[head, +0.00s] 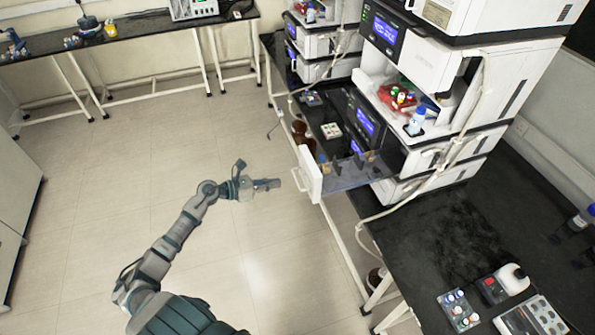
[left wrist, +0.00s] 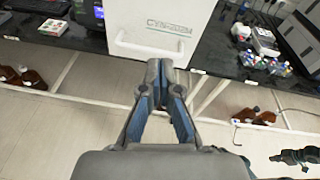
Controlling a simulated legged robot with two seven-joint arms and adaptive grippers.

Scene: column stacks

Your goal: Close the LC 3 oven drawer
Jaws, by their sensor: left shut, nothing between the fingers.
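The oven drawer (head: 309,174) is pulled out from the instrument stack, with its white front past the bench edge and its clear side (head: 352,172) behind. Its front (left wrist: 168,25) fills the top middle of the left wrist view, with a white handle (left wrist: 150,46) and printed lettering. My left gripper (head: 277,183) is shut and empty, just left of the drawer front and pointing at it. In the left wrist view its fingertips (left wrist: 160,66) overlap the lower part of the front; I cannot tell if they touch. A dark jointed part at the lower right there looks like my right gripper (left wrist: 296,157).
The black bench (head: 440,245) carries tall white instrument stacks (head: 440,60) and small labware. Brown bottles (left wrist: 255,116) stand below the bench. A loose cable (head: 460,150) hangs along the stack. The tiled floor (head: 190,130) left of the drawer is clear.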

